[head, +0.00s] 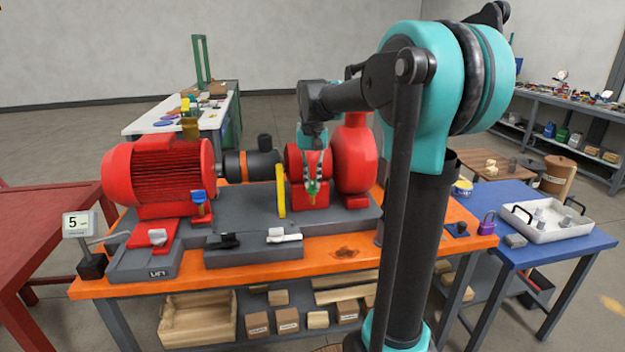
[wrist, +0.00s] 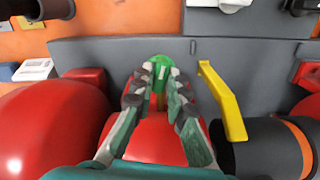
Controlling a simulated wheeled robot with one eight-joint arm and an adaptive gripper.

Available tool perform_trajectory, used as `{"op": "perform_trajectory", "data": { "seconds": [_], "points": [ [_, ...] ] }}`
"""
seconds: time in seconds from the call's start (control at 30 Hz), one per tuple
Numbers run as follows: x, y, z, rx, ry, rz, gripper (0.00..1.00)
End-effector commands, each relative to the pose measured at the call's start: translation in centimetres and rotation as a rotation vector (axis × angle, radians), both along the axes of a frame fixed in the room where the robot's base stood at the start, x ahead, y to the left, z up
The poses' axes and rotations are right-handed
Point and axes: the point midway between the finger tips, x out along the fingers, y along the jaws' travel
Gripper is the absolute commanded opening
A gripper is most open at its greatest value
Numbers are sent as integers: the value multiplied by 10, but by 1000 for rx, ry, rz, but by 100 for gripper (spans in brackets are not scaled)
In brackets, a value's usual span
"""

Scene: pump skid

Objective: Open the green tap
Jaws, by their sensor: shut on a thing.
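The green tap (head: 312,187) sits on the front of the red pump part in the middle of the skid. My gripper (head: 315,180) reaches down from above. In the wrist view both fingers of my gripper (wrist: 160,80) lie on either side of the tap, shut on it. The fingers hide part of the tap, and how far it is turned cannot be told.
A yellow lever (head: 281,190) stands close beside the tap, also in the wrist view (wrist: 222,100). The orange bench front (head: 330,255) is mostly clear.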

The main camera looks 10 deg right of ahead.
Motion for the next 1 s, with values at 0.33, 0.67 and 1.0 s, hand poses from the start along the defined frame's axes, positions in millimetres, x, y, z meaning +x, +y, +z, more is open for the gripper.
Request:
{"op": "perform_trajectory", "data": {
  "seconds": [0.33, 0.67, 1.0],
  "points": [
    [0, 0, 0, 0, -1, 189, 0],
    [0, 0, 0, 0, -1, 245, 0],
    [1, 0, 0, 0, -1, 247, 0]
  ]
}}
